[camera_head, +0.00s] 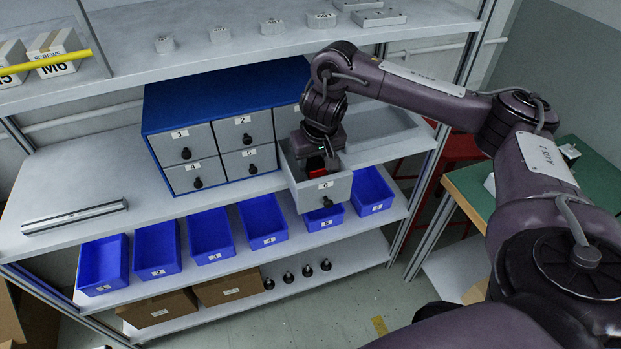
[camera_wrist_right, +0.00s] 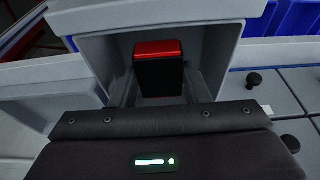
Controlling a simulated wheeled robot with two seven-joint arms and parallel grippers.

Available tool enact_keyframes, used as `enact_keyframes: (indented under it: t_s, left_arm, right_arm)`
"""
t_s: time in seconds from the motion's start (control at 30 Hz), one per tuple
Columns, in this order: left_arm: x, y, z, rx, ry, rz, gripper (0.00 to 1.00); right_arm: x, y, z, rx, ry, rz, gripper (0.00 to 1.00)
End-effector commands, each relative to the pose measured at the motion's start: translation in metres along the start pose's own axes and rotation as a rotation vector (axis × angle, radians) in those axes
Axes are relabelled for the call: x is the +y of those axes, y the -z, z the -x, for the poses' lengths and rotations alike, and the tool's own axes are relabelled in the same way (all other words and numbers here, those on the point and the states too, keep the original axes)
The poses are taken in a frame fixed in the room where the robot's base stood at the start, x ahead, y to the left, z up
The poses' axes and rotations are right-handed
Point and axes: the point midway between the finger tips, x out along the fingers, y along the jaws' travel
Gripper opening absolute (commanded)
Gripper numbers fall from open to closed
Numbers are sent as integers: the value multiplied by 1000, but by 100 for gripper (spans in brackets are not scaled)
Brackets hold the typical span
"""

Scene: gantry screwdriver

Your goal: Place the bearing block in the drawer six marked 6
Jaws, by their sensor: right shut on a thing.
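Drawer six (camera_head: 326,193), with a 6 on its front, is pulled out of the blue cabinet (camera_head: 228,88). My right gripper (camera_head: 320,163) reaches down into the open drawer from above. In the right wrist view my right gripper (camera_wrist_right: 160,92) is shut on a black block with a red face (camera_wrist_right: 159,48), between grey fingers. I take this as the bearing block; a patch of its red (camera_head: 316,165) shows in the head view. Whether it touches the drawer floor I cannot tell. The drawer wall (camera_wrist_right: 100,68) surrounds it in the wrist view. My left gripper is not in view.
The other drawers, such as drawer five (camera_head: 249,163), are shut with black knobs. Several blue bins (camera_head: 157,250) stand on the shelf below. A metal bar (camera_head: 75,217) lies at left. Grey blocks (camera_head: 272,27) stand on the top shelf. A green table (camera_head: 480,190) is at right.

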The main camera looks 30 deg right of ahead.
Motion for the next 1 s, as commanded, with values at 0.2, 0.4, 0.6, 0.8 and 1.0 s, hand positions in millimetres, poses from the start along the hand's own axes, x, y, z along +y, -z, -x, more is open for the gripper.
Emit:
enact_keyframes:
  t_s: [0.2, 0.4, 0.6, 0.8, 1.0]
  left_arm:
    - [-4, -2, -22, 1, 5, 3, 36]
    - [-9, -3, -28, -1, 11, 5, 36]
    - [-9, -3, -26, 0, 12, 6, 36]
    - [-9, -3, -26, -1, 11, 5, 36]
    - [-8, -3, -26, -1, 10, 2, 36]
  right_arm:
    - [-1, -9, -32, -1, 3, 1, 15]
    - [-1, -11, -43, 2, 2, -1, 15]
    - [-1, -11, -41, 2, 2, 0, 15]
    - [-1, -12, -44, 1, 1, 0, 49]
    - [-1, -12, -44, 1, 2, 0, 64]
